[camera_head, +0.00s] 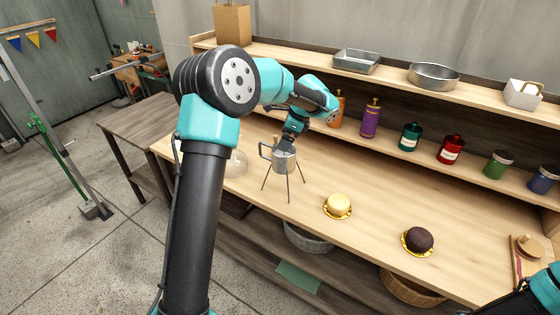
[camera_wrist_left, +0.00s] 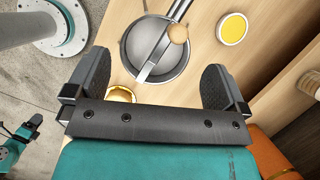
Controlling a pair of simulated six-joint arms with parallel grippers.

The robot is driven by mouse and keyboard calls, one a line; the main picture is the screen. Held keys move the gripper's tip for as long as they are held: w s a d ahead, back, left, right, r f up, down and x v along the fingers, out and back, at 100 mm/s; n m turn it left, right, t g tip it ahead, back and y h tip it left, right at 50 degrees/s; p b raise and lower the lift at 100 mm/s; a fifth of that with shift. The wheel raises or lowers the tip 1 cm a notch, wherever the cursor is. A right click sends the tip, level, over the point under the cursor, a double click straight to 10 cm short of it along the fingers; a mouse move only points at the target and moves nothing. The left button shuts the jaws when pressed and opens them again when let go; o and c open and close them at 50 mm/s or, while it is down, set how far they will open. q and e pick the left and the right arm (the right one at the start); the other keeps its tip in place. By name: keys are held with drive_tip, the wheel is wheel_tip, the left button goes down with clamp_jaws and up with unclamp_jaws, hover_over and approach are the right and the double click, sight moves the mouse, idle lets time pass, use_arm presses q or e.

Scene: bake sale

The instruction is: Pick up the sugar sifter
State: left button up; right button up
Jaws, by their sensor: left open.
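The sugar sifter (camera_head: 284,161) is a grey metal cup with a side handle, upright on thin stand legs on the wooden counter. In the left wrist view the sifter (camera_wrist_left: 176,68) shows from above as a round metal bowl with a bar across it and a wooden knob. My left gripper (camera_head: 290,143) is at the sifter's top in the head view. It is open, with its fingers (camera_wrist_left: 156,72) apart on either side of the bowl's lower part in the wrist picture; contact cannot be told. Only part of my right arm shows at the lower right corner; its jaws are unclear.
A yellow cake (camera_head: 338,203) and a dark cake (camera_head: 419,239) sit on gold plates to the right. A glass dome (camera_head: 237,163) stands left of the sifter, partly behind my arm. Bottles and jars, including a purple bottle (camera_head: 371,119), line the back. Bare counter lies between the cakes.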

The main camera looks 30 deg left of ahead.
sight(279, 167)
use_arm(q)
drive_tip(key=shift+f, duration=0.1)
drive_tip(key=shift+x, duration=2.55)
drive_tip(key=shift+s+d, duration=0.1)
drive_tip(key=shift+d, duration=0.05)
drive_tip(key=c, duration=1.1)
